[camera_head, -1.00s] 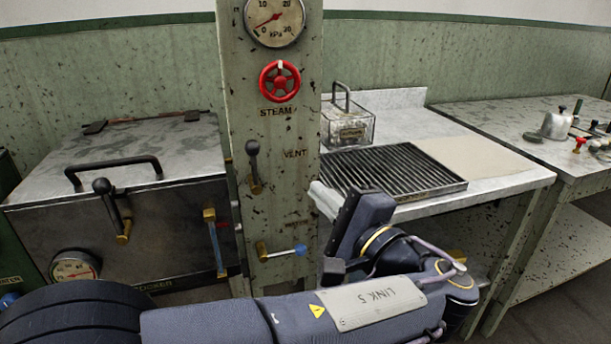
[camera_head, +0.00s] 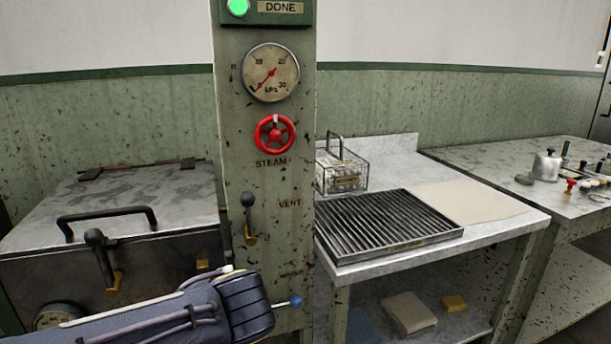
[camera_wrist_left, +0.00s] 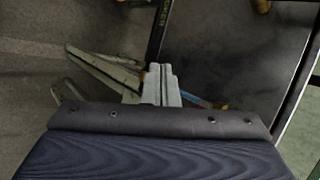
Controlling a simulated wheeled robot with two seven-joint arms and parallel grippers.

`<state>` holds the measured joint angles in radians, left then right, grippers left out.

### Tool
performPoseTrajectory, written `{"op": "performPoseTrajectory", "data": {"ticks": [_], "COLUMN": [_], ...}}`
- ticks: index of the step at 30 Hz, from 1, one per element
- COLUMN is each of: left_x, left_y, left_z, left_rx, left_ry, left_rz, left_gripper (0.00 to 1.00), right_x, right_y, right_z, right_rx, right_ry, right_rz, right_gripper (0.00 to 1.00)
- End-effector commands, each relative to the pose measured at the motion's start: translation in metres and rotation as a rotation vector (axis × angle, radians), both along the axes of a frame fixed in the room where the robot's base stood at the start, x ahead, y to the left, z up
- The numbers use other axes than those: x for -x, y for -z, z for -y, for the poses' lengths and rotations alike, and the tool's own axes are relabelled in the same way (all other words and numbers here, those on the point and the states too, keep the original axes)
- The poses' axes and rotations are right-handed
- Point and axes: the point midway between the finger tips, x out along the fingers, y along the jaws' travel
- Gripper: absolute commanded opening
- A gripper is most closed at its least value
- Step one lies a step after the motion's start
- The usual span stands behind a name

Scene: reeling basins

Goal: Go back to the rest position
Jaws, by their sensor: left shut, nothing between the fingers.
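My left arm (camera_head: 170,318) comes in from the lower left of the head view, in front of the steam post (camera_head: 265,225). Its gripper is not visible there. In the left wrist view the pale fingers of my left gripper (camera_wrist_left: 161,84) are together and hold nothing. They hang in front of a dark metal face, with a blue rod (camera_wrist_left: 196,101) close beside them in the picture. I cannot tell whether they touch it. My right gripper is in neither view.
A metal cooker box (camera_head: 130,195) with lever handles stands left of the post. A blue-tipped lever (camera_head: 294,301) sticks out near my arm. Right of the post, a table holds a slatted rack (camera_head: 385,226) and a wire basket (camera_head: 341,172). A green DONE lamp (camera_head: 238,8) is lit.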

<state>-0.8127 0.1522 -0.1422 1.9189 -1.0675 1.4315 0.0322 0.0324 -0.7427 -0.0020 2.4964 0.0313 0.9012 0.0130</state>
Motion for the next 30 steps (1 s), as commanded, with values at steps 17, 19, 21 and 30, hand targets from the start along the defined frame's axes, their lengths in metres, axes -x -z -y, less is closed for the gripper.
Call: {"op": "performPoseTrajectory", "data": {"ticks": [17, 19, 21, 30], "left_x": [0.166, 0.171, 0.174, 0.172], "left_y": [0.091, 0.091, 0.092, 0.011], "left_z": [-0.031, -0.026, -0.023, -0.022], "left_rx": [1.212, 1.292, 1.366, 1.353], "left_ry": [-0.663, -0.717, -0.77, -0.753], "left_rz": [0.038, 0.088, 0.144, 0.122], "left_gripper": [0.0, 0.0, 0.0, 0.0], "right_x": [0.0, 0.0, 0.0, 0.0], "right_y": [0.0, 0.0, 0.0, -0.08], "right_z": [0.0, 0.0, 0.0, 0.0], "right_rx": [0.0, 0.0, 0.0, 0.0], "right_ry": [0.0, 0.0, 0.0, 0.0], "right_rz": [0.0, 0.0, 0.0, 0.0], "right_gripper": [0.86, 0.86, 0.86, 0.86]}}
